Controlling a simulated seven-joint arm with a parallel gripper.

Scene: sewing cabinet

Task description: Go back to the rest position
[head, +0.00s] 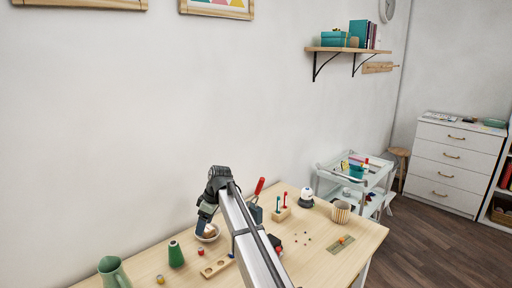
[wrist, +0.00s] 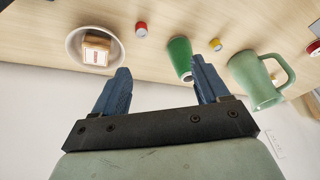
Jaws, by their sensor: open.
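My gripper (head: 204,220) hangs over the left half of the wooden table (head: 140,270) in the head view, close to a white bowl (head: 216,238). In the wrist view its two blue fingers are spread wide, with nothing between the fingertips (wrist: 163,78). The bowl (wrist: 73,38) lies beyond the left finger there and holds a small tan block with a white and red label (wrist: 96,50). In the head view my arm hides part of the table's middle.
A green cone (head: 176,255) and a green pitcher (head: 113,272) stand to the left. A small red spool (wrist: 141,29) and a yellow one (wrist: 215,45) lie nearby.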

